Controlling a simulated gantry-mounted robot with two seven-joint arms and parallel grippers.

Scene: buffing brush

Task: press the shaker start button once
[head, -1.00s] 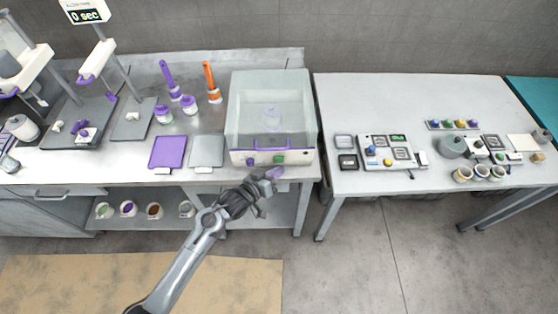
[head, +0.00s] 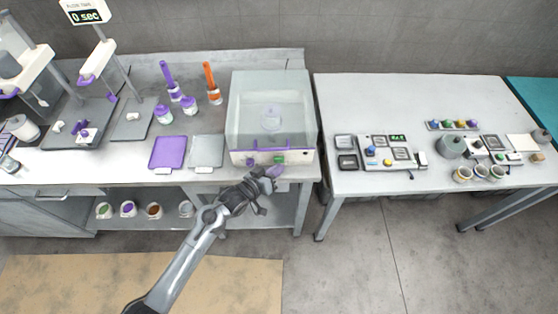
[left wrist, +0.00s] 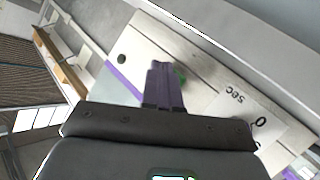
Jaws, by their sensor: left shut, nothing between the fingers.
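The shaker (head: 236,110) is a box with a clear lid and a pale front panel, standing at the right end of the left bench. A flask-like vessel (head: 271,117) shows inside it. The green start button (head: 279,160) is on the front panel, right of a purple knob (head: 250,162). My left gripper (head: 273,172) is shut and empty, just in front of and below the button. In the left wrist view its purple fingers (left wrist: 163,84) are together and partly cover the green button (left wrist: 181,77). I cannot tell whether they touch it. My right gripper is not in view.
A purple tray (head: 168,152) and a grey tray (head: 206,151) lie left of the shaker. Bottles and brushes (head: 175,88) stand behind them. The right table (head: 335,100) holds a device board (head: 385,152) and several small jars. Open floor lies in front.

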